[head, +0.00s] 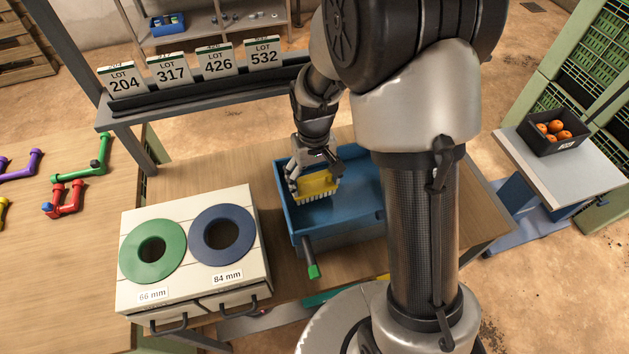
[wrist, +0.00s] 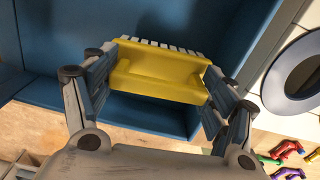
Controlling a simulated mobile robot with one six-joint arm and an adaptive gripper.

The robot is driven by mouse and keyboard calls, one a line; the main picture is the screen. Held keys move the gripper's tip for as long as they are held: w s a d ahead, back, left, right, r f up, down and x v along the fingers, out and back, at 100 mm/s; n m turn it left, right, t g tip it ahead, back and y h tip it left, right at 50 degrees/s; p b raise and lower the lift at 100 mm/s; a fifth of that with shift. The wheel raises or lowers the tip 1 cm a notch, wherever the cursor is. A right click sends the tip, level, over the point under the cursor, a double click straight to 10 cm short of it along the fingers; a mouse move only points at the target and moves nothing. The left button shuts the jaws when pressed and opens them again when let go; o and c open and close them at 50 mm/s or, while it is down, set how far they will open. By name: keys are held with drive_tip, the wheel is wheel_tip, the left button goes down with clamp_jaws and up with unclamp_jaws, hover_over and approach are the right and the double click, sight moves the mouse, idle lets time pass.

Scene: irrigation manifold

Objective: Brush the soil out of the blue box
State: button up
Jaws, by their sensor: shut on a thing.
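My gripper (head: 314,180) is shut on a yellow brush (head: 320,187) with pale bristles. It holds the brush inside the left part of the blue box (head: 347,224), with the bristles pointing down. In the wrist view the brush (wrist: 158,72) sits between both fingers (wrist: 160,90), above the blue box (wrist: 40,97). I cannot tell whether the bristles touch the box floor. My arm hides the right part of the box in the head view.
A green-tipped bar (head: 312,270) sticks out at the box's front. Left of the box is a white case (head: 190,275) with a green ring (head: 152,287) and blue ring (head: 222,234). A rack with lot cards (head: 205,70) stands behind. Coloured pipes (head: 85,160) lie far left.

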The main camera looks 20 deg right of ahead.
drive_tip(key=shift+s+d+r+p, duration=0.1)
drive_tip(key=shift+d+r+p, duration=0.15)
drive_tip(key=shift+r, duration=0.3)
drive_tip(key=shift+d+r+p, duration=0.1)
drive_tip(key=shift+r+p, duration=0.2)
drive_tip(key=shift+r, duration=0.2)
drive_tip(key=shift+a+r+p, duration=0.2)
drive_tip(key=shift+r+p, duration=0.4)
drive_tip(key=shift+r, duration=0.15)
drive_tip(key=shift+r+p, duration=0.9)
drive_tip(key=shift+r, duration=0.35)
drive_tip(key=shift+f, duration=0.1)
